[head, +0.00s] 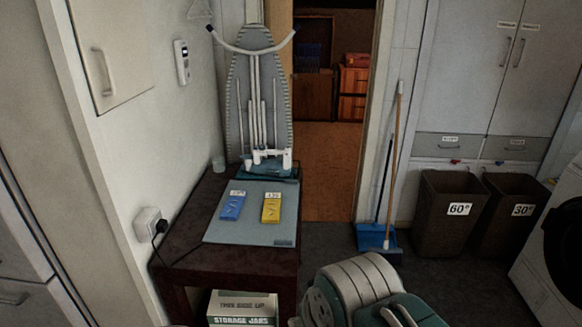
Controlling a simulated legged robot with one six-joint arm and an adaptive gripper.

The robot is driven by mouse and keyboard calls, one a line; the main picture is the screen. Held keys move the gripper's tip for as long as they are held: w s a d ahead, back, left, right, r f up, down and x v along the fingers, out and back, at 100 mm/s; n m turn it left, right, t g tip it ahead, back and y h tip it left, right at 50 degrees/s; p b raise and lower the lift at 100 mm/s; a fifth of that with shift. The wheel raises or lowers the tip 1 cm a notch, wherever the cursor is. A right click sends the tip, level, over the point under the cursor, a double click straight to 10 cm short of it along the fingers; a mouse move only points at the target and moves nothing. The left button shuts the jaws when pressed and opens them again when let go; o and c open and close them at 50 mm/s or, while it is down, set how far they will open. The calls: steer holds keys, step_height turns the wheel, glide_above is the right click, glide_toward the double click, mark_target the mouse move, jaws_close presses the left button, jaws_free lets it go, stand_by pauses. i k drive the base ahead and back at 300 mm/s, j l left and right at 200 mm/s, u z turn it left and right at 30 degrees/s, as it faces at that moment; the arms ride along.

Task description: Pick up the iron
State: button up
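A white and teal thing (268,163) that looks like the iron is at the far end of the dark brown table (190,215), in front of an upright ironing board (258,95). It is small in view, and I cannot clearly tell its edges from the board's lower end. A beige and teal part of my own arm shows at the bottom, right of the table and well apart from this thing. I cannot make out any gripper fingers.
A grey-blue mat (250,236) on the table holds a blue packet (233,205) and a yellow packet (271,208). A black cord runs from a wall plug (150,227). A storage jars box (241,308) sits below. A blue dustpan (374,238) and dark bins (455,235) stand right.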

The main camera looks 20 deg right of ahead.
mark_target(271, 169)
steer(key=i+l, duration=0.1)
steer(key=l, duration=0.45)
steer(key=i+l, duration=0.1)
steer(key=l, duration=0.45)
steer(key=i+l, duration=0.1)
steer(key=l, duration=0.45)
steer(key=i+l+u, duration=0.1)
steer(key=l, duration=0.45)
steer(key=i+l, duration=0.45)
steer(key=i, duration=0.2)
steer(key=i+l, duration=0.45)
steer(key=i, duration=0.25)
steer(key=i+u, duration=0.1)
steer(key=i, duration=0.85)
